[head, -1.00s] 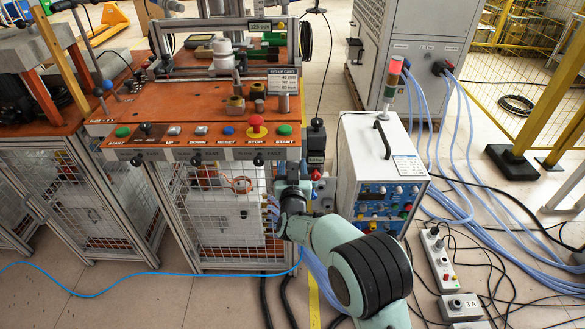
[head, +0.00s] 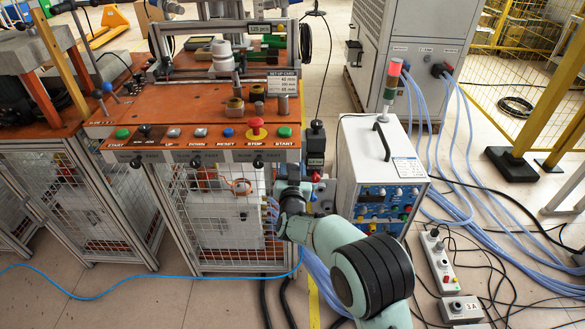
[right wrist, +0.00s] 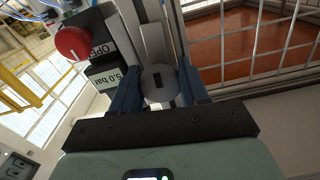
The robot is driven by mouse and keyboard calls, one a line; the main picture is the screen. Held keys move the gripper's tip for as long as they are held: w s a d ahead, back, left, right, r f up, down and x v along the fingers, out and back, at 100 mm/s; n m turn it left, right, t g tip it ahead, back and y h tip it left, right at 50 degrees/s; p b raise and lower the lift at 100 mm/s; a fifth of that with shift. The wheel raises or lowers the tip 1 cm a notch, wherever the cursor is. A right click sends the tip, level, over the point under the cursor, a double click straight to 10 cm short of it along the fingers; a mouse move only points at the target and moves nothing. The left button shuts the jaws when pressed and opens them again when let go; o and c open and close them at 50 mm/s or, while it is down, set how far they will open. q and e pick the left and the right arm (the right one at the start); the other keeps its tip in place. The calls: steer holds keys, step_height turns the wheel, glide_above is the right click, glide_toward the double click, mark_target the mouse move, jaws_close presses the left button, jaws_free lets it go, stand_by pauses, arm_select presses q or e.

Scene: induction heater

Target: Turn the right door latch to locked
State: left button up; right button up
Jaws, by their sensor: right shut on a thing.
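The latch (right wrist: 158,83) in the right wrist view is a round grey knob with a dark slot, on a pale upright plate beside the mesh door. My right gripper (right wrist: 157,92) has its two blue-grey fingers on either side of the knob and is shut on it. In the head view my right arm reaches the right front corner of the orange-topped bench, and the wrist hides the latch. The mesh door (head: 225,235) hangs below the control panel and looks closed. I cannot read a locked mark. My left gripper is not in view.
A red knob (right wrist: 72,43) and a "5.0 bar" label sit close left of my fingers. The control panel (head: 215,141) overhangs above the wrist. A white power unit (head: 350,160) stands just right of it. Hoses and cables cover the floor at right.

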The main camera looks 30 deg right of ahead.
steer(key=m, duration=0.8)
steer(key=shift+m, duration=0.4)
steer(key=m, duration=0.4)
steer(key=shift+a, duration=0.1)
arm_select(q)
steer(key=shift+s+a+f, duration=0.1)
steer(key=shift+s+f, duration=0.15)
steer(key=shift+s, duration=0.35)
arm_select(e)
steer(key=shift+m, duration=1.8)
steer(key=o, duration=0.7)
steer(key=shift+r, duration=0.1)
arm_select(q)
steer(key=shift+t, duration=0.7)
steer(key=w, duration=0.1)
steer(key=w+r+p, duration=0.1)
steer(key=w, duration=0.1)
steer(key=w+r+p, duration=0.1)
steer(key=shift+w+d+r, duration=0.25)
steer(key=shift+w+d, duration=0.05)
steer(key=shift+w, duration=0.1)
arm_select(e)
steer(key=v, duration=1.3)
steer(key=shift+a, duration=0.2)
